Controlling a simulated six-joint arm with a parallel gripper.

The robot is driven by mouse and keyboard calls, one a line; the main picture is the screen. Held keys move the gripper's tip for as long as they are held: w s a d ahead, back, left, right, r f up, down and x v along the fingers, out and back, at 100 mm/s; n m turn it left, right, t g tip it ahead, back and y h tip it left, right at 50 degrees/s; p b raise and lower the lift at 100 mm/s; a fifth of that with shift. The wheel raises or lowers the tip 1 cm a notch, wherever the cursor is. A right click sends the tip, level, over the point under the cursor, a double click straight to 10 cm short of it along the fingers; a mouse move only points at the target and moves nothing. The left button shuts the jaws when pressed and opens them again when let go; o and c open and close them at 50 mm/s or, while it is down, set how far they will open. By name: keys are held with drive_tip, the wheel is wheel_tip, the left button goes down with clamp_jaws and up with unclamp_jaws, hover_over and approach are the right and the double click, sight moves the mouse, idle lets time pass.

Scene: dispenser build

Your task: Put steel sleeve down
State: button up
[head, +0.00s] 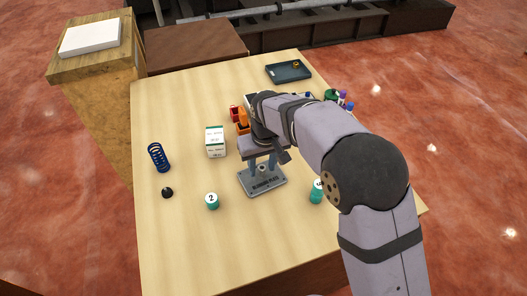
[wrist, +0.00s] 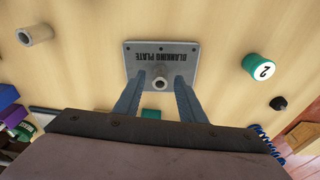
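The grey blanking plate (head: 262,190) lies on the table under my gripper; its lettering shows in the wrist view (wrist: 160,57). A short grey hollow sleeve (wrist: 160,84) is at the plate, between my fingers. My gripper (wrist: 160,80) is open around it, with a visible gap on each side. The fingers point down over the plate in the head view (head: 261,165). I cannot tell whether the sleeve's bottom touches the plate. Another grey-tan hollow tube (wrist: 36,35) stands on the table in the wrist view, apart from the plate.
A teal cylinder marked 2 (head: 212,201), a black knob (head: 167,192), a blue spring (head: 158,157) and a white box (head: 215,141) stand left of the plate. Another teal cylinder (head: 316,192) is right. A dark tray (head: 288,73) is at the back. The front table is clear.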

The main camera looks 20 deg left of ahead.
wheel_tip(320, 180, up, 11)
drive_tip(key=s+d+b, duration=0.1)
drive_tip(key=b, duration=0.1)
drive_tip(key=shift+f, duration=0.15)
drive_tip(key=shift+s+d, duration=0.1)
drive_tip(key=shift+d, duration=0.05)
drive_tip(key=d+f+m, duration=0.2)
drive_tip(key=d+f, duration=0.1)
drive_tip(key=d, duration=0.8)
drive_tip(key=d+f+m, duration=0.2)
drive_tip(key=d, duration=0.8)
drive_tip(key=s+d+f+m, duration=0.2)
drive_tip(key=s+d+f, duration=0.1)
drive_tip(key=s+d, duration=0.3)
drive_tip(key=s+d+f+m+g+h, duration=0.1)
drive_tip(key=s+d+f+m, duration=0.2)
drive_tip(key=s+d, duration=0.4)
drive_tip(key=d+f, duration=0.1)
drive_tip(key=d, duration=0.2)
drive_tip(key=shift+f, duration=0.15)
